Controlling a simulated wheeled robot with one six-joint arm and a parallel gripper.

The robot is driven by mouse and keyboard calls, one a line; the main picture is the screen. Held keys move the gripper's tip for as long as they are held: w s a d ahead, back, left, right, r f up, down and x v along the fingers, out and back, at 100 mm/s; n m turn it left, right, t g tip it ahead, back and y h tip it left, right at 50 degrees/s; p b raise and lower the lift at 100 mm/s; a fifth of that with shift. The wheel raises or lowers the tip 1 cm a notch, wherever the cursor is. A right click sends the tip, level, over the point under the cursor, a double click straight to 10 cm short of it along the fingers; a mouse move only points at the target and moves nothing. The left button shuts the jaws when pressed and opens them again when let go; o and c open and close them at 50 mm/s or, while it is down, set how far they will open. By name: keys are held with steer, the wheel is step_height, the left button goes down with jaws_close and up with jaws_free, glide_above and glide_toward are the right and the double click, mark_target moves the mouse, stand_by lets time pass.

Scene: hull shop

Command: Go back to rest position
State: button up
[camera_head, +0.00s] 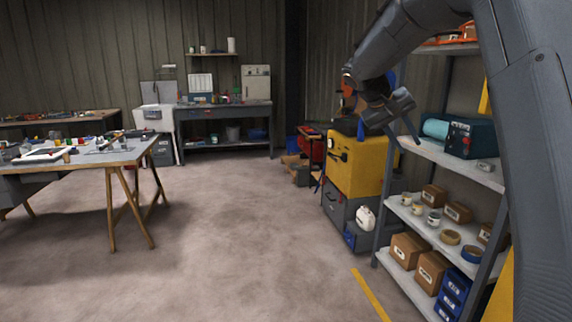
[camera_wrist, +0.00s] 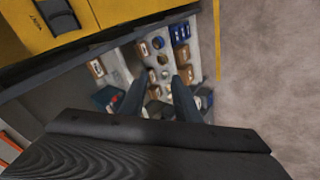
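My gripper (camera_head: 392,122) is raised at the right of the head view, in front of the yellow cabinet and beside the upper part of the shelf rack. My dark arm reaches to it from the right edge. In the wrist view, the two dark fingers of my gripper (camera_wrist: 163,84) stand apart with a gap between them. Nothing is held; the shelf goods seen through the gap lie well beyond the fingertips.
The shelf rack (camera_head: 437,152) holds boxes, tape rolls and blue bins, close to my arm. The yellow cabinet (camera_head: 357,165) stands behind. A trestle workbench (camera_head: 115,160) is at left, a grey bench (camera_head: 225,106) at the back. The middle floor is clear.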

steer(key=s+a+f+y, duration=0.2)
steer(key=s+a+f, duration=0.2)
steer(key=s+f, duration=0.4)
steer(key=s+a+f+n+g+y, duration=0.1)
steer(key=s+a+f+y, duration=0.2)
steer(key=s+f, duration=0.6)
steer(key=s+a+f+g+y, duration=0.1)
steer(key=s+a+f, duration=0.6)
steer(key=s, duration=1)
steer(key=shift+s+f+n+y, duration=0.3)
steer(key=shift+s+f+y, duration=0.05)
steer(key=shift+f+y, duration=0.55)
